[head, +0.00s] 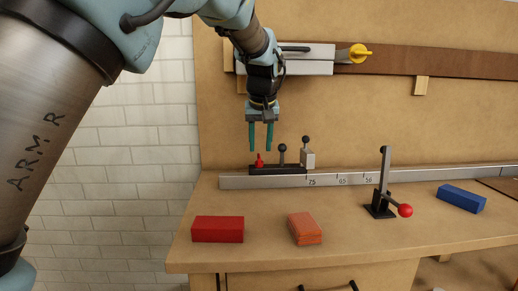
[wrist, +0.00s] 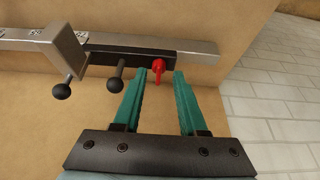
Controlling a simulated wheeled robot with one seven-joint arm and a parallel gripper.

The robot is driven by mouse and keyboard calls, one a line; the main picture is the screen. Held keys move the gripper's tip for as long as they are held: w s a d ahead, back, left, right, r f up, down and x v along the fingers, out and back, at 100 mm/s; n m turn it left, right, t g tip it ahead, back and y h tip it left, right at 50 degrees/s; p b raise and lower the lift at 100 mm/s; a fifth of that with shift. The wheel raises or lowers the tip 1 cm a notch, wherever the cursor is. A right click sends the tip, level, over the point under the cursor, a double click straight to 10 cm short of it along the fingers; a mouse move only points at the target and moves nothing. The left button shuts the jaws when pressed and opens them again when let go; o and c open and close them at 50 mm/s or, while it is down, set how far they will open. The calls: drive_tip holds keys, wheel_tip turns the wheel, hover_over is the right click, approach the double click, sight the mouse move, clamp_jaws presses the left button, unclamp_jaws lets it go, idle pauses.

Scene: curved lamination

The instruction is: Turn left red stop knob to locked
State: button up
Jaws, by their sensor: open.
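The red stop knob (head: 260,160) sits at the left end of a black stop block (head: 278,169) on the grey rail. In the wrist view the red knob (wrist: 158,67) is at the right end of the black block (wrist: 130,57), with its narrow part pointing toward my gripper. My gripper (head: 261,148) is open and empty, with two teal fingers pointing down just above the knob in the head view. In the wrist view the fingertips of my gripper (wrist: 164,74) lie on either side of the knob. I cannot tell whether they touch it.
Two black ball knobs (head: 282,148) (head: 306,139) and a grey stop piece (head: 308,159) stand right of the red knob. A red block (head: 218,229), an orange block (head: 305,228), a lever clamp (head: 382,190) and a blue block (head: 461,198) are on the bench.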

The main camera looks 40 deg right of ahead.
sight(259, 156)
drive_tip(key=w+d, duration=0.1)
drive_tip(key=w+d+p, duration=0.1)
drive_tip(key=w, duration=0.1)
drive_tip(key=shift+d, duration=0.1)
drive_tip(key=shift+s+x, duration=0.2)
drive_tip(key=shift+x, duration=2.25)
drive_tip(key=shift+f, duration=0.1)
clamp_jaws()
